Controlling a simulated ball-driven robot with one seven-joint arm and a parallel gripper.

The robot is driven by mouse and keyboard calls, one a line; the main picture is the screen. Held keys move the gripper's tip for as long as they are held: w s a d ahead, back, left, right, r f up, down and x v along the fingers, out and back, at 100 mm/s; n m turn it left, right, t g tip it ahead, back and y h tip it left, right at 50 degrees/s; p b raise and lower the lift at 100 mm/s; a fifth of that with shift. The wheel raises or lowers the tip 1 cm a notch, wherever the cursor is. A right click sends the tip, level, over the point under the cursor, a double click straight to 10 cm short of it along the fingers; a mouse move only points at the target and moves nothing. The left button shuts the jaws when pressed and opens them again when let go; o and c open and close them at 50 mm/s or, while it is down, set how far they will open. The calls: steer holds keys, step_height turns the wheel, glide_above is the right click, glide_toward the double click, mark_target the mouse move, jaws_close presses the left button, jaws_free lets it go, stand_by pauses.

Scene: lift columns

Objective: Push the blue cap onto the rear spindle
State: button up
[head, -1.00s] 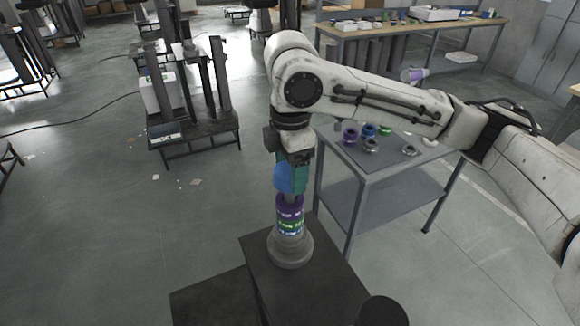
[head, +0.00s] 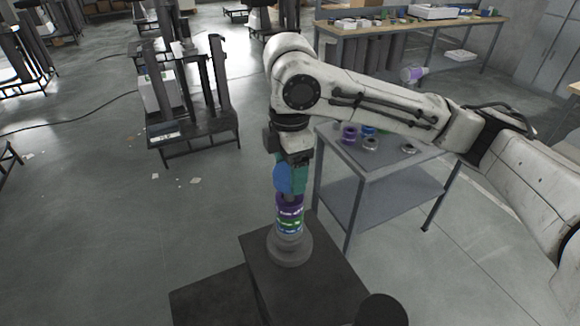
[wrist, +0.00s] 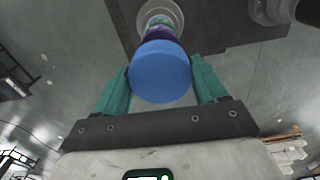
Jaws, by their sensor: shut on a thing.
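The blue cap (head: 283,180) is held between the teal fingers of my gripper (head: 292,182), above the spindle. In the wrist view the cap (wrist: 160,72) fills the space between the two fingers (wrist: 160,85). The spindle stands on a round grey base (head: 289,249) and carries a stack of purple (head: 289,200), green and blue bands with bright lettering. The cap is roughly in line over the stack. Its underside is hidden, so I cannot tell whether it touches the spindle top.
The spindle stands on a dark block (head: 320,280). To the right is a grey table (head: 375,170) with several coloured rings. A black round part (head: 382,312) rises at the front edge. A dark rack (head: 190,115) stands at the back left, with open floor between.

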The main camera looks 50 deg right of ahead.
steer(key=shift+f+b, duration=0.35)
steer(key=shift+f, duration=0.3)
steer(key=shift+f, duration=0.35)
steer(key=shift+b, duration=0.3)
steer(key=o, duration=1.1)
steer(key=shift+o, duration=0.2)
steer(key=shift+r, duration=0.1)
step_height(320, 180, up, 10)
steer(key=shift+r, duration=0.25)
